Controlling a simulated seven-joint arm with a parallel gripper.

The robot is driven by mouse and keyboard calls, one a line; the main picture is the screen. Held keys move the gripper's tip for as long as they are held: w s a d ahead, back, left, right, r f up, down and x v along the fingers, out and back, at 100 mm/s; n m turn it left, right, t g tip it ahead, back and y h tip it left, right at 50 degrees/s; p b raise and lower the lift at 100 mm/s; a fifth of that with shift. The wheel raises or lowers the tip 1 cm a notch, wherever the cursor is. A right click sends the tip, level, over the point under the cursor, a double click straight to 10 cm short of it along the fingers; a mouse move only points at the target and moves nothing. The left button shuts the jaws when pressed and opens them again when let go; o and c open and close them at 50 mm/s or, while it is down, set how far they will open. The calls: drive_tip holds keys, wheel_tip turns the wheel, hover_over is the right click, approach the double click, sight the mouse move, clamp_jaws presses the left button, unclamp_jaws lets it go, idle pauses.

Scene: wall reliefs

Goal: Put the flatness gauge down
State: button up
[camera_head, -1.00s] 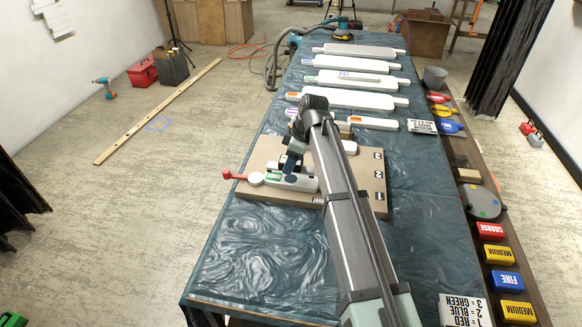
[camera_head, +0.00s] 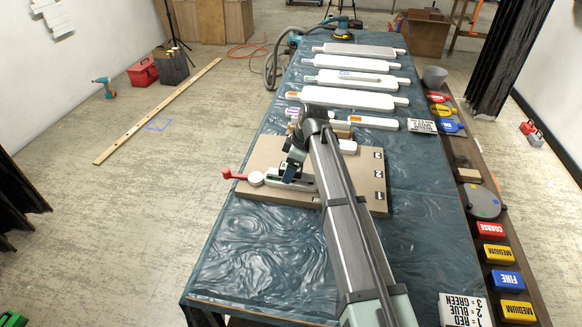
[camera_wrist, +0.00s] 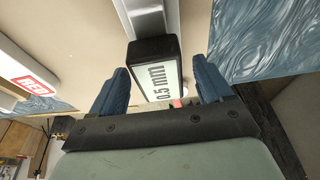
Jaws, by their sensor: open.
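In the head view my gripper (camera_head: 291,170) is low over the left part of a tan board (camera_head: 340,180) on the bench. There the wrist and fingers hide most of the gauge, and I cannot tell its outline. I cannot tell exactly what the bar rests on.
A red-handled clamp (camera_head: 232,175) sits at the board's left edge. A white piece with a red label (camera_wrist: 35,82) is left of the gauge in the wrist view. Long white panels (camera_head: 348,99) lie farther back. The bench's near-left surface (camera_head: 255,250) is clear.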

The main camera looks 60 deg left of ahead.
drive_tip(key=shift+r, duration=0.1)
drive_tip(key=v, duration=1.2)
idle(0.4)
